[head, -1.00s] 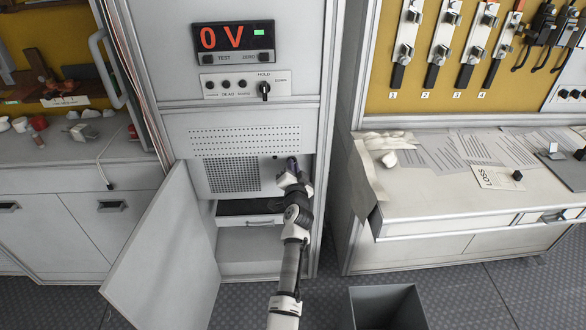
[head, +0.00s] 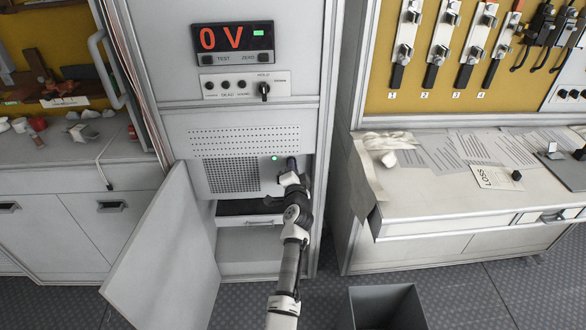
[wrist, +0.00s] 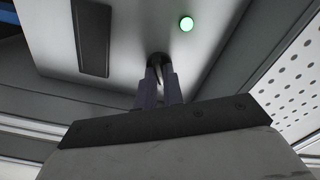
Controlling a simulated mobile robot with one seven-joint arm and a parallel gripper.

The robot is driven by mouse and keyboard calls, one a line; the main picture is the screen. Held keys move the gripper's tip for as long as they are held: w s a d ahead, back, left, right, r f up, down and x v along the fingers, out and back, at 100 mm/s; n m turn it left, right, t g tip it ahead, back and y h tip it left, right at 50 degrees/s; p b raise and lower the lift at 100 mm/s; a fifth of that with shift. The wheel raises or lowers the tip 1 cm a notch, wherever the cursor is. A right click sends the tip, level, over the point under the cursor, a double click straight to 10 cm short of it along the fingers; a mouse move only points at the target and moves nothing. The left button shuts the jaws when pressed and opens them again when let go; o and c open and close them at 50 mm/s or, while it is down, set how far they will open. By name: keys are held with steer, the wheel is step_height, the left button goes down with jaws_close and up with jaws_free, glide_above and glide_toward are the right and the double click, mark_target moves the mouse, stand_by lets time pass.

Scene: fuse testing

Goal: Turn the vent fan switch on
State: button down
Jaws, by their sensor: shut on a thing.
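The vent fan switch (wrist: 157,60) is a small dark-based lever on the pale cabinet panel, seen in the wrist view between the fingers. My gripper (wrist: 159,73) is shut on it. In the head view my gripper (head: 291,163) reaches the panel to the right of the dark vent grille (head: 232,175), and the arm hides most of the switch. A round indicator light (head: 275,158) beside the switch glows green; it also shows lit in the wrist view (wrist: 186,24).
The cabinet door (head: 165,255) hangs open at the lower left. A display (head: 233,42) above reads 0 V. A bench (head: 450,205) with papers stands to the right, and a grey bin (head: 388,308) is on the floor.

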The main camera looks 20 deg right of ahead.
steer(key=c, duration=1.5)
jaws_free()
steer(key=shift+s, duration=0.1)
steer(key=v, duration=1.3)
steer(key=shift+s+a, duration=0.1)
steer(key=shift+s, duration=0.2)
